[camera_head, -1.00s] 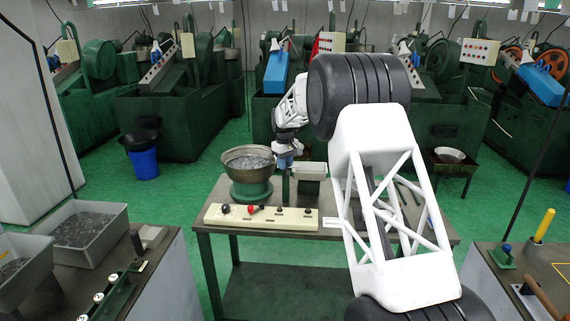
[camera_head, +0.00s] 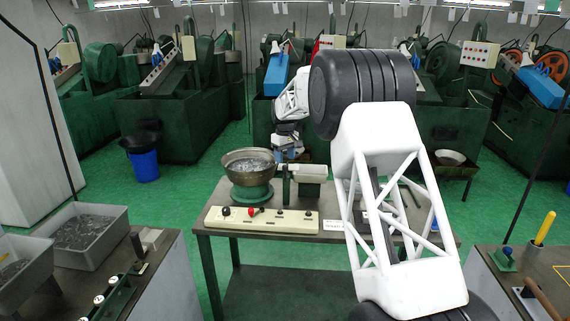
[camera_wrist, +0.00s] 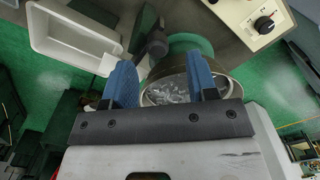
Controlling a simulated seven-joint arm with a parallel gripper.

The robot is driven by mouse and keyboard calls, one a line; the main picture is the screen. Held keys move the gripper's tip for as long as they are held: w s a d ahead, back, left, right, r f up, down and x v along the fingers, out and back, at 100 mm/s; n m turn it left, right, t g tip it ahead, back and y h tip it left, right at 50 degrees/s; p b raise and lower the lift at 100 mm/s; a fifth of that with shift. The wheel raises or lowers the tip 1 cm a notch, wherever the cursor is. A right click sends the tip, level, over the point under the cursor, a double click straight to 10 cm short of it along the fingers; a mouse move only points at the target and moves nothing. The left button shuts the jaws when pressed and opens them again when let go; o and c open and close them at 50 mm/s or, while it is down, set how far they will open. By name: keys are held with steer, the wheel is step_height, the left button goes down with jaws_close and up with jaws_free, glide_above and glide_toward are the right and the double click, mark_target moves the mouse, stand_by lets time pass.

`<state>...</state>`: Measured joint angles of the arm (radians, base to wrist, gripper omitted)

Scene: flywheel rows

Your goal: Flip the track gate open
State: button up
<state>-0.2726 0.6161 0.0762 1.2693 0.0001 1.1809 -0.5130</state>
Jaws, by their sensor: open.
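My gripper (camera_wrist: 163,82) is open, with its two blue fingers apart and nothing visible between them. In the head view, my gripper (camera_head: 289,152) is behind and above the dark post (camera_head: 286,185), between the metal bowl (camera_head: 230,160) and the pale box (camera_head: 310,173). In the wrist view, the fingers reach over the bowl (camera_wrist: 170,90) of shiny parts. The dark post, with a rounded end (camera_wrist: 157,45), shows just beyond the fingertips beside a pale open-topped box (camera_wrist: 45,38). I cannot clearly pick out the track gate or whether it is open.
A pale control panel (camera_head: 285,221) with knobs lies along the worktable's front edge. Grey bins (camera_head: 88,240) of parts stand on the left bench. A right bench (camera_head: 500,285) holds a yellow-handled item.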

steer(key=shift+r, duration=1.7)
steer(key=shift+s+r, duration=0.1)
steer(key=shift+s+d+r, duration=0.15)
steer(key=shift+d+r, duration=0.05)
steer(key=s+d+r+m, duration=0.2)
steer(key=s+d+r, duration=0.35)
steer(key=s, duration=0.55)
steer(key=s+d+r+m+t, duration=0.1)
steer(key=s+d+r, duration=0.3)
steer(key=s+d, duration=0.5)
steer(key=s+d+r+m, duration=0.2)
steer(key=s+d+r, duration=0.3)
steer(key=s, duration=0.9)
steer(key=s+d+f+m, duration=0.1)
steer(key=s+d+f, duration=0.2)
steer(key=s, duration=0.9)
steer(key=s+d+f+m+t, duration=0.1)
steer(key=s+f, duration=0.3)
steer(key=s, duration=0.8)
steer(key=s+d+f+m, duration=0.2)
steer(key=s+d+f, duration=0.1)
steer(key=s, duration=0.9)
steer(key=shift+s+d+f+t, duration=0.25)
steer(key=shift+s+d+t, duration=0.05)
steer(key=shift+d, duration=0.5)
